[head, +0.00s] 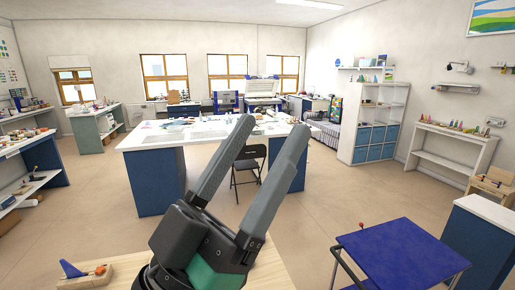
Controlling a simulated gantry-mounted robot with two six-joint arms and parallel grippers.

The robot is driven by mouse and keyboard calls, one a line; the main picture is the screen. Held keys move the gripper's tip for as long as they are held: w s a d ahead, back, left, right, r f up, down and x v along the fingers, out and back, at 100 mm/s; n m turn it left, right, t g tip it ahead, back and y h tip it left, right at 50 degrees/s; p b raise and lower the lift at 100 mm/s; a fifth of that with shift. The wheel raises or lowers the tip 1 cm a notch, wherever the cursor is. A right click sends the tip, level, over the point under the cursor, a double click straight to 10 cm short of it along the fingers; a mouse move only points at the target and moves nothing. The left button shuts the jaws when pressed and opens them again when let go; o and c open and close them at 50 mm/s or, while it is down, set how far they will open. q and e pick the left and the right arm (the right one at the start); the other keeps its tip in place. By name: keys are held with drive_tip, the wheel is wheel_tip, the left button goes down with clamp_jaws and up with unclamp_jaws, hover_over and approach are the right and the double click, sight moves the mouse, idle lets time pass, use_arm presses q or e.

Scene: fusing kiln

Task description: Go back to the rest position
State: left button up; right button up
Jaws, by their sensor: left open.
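My left gripper (272,130) fills the lower middle of the head view. Its two long grey fingers stand apart and point up and away, with nothing between them. A black body with a green part is at its base. It is raised in the air, above a light wooden surface at the bottom edge. My right gripper is not in view.
A worktable (140,137) with a white top and blue cabinets stands ahead, with a dark folding chair (247,166) before it. A blue-topped cart (400,252) is at the lower right. A white shelf unit (371,112) stands farther back. Open floor lies left and right.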

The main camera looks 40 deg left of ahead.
use_arm(q)
drive_tip(key=shift+s+d+r+h, duration=0.15)
drive_tip(key=shift+s+r+h, duration=0.2)
drive_tip(key=shift+r, duration=0.2)
